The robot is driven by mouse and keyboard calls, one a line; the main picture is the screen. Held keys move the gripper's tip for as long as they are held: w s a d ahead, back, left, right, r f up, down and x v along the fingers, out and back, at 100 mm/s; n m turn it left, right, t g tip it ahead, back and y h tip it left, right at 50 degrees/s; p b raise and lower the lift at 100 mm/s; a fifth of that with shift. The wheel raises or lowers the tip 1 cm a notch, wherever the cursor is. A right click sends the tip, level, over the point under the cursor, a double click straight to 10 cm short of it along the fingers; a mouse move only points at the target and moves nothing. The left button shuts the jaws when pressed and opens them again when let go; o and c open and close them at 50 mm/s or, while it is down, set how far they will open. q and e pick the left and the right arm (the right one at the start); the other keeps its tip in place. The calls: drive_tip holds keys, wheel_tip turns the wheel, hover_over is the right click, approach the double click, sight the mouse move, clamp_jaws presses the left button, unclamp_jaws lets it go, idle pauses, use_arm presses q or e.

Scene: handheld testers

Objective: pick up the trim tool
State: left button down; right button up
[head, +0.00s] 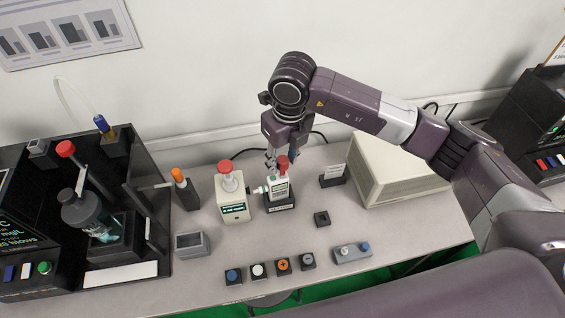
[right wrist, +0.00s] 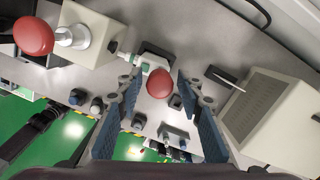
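My right gripper (head: 276,157) points down over the handheld tester (head: 279,187), which stands in a dark base near the middle of the bench. In the right wrist view its two blue-padded fingers (right wrist: 158,88) are apart. A red rounded top (head: 282,162) shows at the tester; in the right wrist view this red top (right wrist: 159,83) appears between the fingers, with gaps on both sides. An orange-topped tool (head: 177,174) stands in a dark holder at the left. I cannot tell which of these is the trim tool. My left gripper is not in view.
A cream unit with a red knob (head: 231,203) stands just left of the tester. A small sign (head: 333,176) and a beige box (head: 390,172) are to the right. Round buttons (head: 258,271) line the front. A dark station with a bottle (head: 86,212) fills the left.

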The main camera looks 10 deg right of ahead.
clamp_jaws()
drive_tip(key=shift+r, duration=0.15)
